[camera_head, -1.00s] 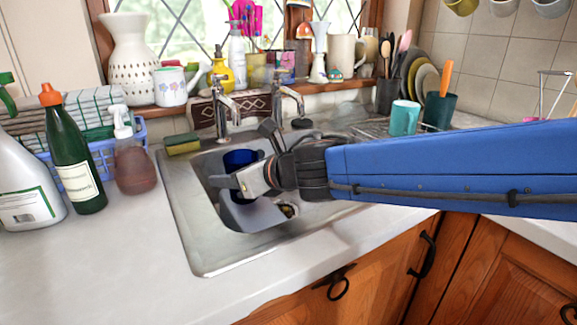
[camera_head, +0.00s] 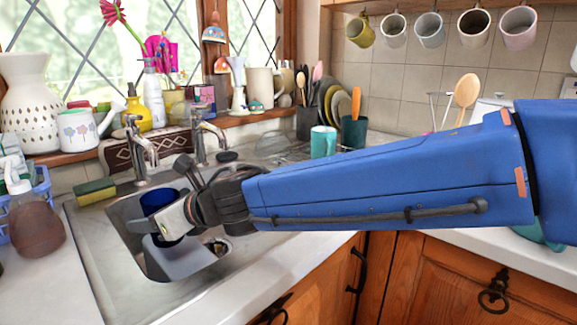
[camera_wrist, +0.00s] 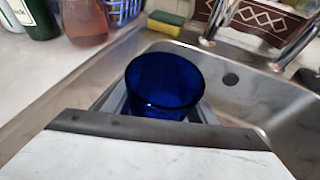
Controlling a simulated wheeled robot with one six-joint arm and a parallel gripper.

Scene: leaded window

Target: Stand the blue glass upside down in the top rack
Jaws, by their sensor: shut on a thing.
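The blue glass (camera_head: 158,201) is in the sink, its rim and dark blue wall showing beside my gripper (camera_head: 160,226). In the wrist view the glass (camera_wrist: 164,82) has its open rim facing up toward the camera, and its lower part is hidden. My gripper is shut on the glass, within the sink basin. Part of the glass is hidden behind the gripper in the head view. I cannot make out a top rack in these frames.
The steel sink (camera_head: 92,262) has taps (camera_head: 140,150) behind it and a sponge (camera_head: 95,191) at its back left corner. A soap bottle (camera_head: 36,222) stands left. A turquoise mug (camera_head: 323,142) and plates stand at the back right. Mugs (camera_head: 430,30) hang above.

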